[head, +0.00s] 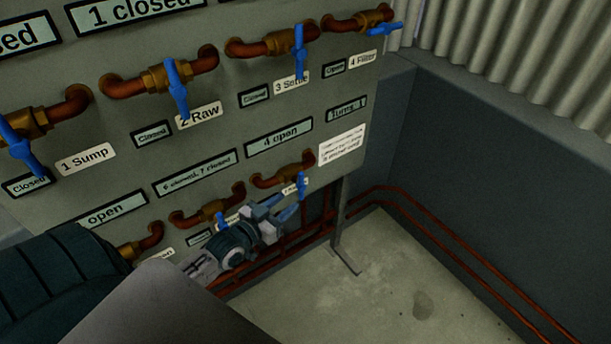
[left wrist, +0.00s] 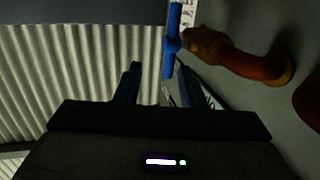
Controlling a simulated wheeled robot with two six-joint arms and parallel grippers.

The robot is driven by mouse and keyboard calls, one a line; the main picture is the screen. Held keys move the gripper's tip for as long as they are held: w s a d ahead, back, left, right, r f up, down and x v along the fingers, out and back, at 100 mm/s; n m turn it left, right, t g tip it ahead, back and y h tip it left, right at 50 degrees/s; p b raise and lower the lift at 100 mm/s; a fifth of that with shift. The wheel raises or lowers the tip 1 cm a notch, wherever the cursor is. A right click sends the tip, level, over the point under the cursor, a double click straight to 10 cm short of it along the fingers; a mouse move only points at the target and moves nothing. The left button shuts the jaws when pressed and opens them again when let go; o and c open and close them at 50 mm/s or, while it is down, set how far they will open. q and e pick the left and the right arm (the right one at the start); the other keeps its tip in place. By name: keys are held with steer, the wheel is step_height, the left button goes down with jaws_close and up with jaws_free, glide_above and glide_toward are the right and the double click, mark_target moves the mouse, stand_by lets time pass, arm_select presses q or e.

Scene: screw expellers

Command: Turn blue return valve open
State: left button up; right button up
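The blue valve handle (head: 301,186) at the right end of the lower row hangs straight down from a copper pipe bend. Its label beside it is too small to read, so I cannot confirm that it is the return valve. My left gripper (head: 283,207) is open and empty, just left of and below this handle. In the left wrist view, a blue handle (left wrist: 174,42) stands beyond the fingertips of my left gripper (left wrist: 152,70), nearer the right finger. It is not clasped. Another blue handle (head: 221,220) shows just left of the gripper. My right gripper is out of view.
The grey panel (head: 225,120) carries an upper row of brass valves with blue handles and several status signs. A metal panel leg (head: 341,225) and low copper pipes (head: 440,226) stand to the right. Concrete floor (head: 400,290) there is clear.

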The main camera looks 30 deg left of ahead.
mark_target(299, 182)
arm_select(q)
steer(key=shift+t, duration=0.5)
steer(key=w+b, duration=0.2)
steer(key=w, duration=0.1)
steer(key=w+b, duration=0.2)
steer(key=w, duration=0.2)
steer(key=w+r+b, duration=0.1)
steer(key=w+b, duration=0.1)
steer(key=w, duration=0.1)
steer(key=shift+w, duration=0.6)
jaws_close()
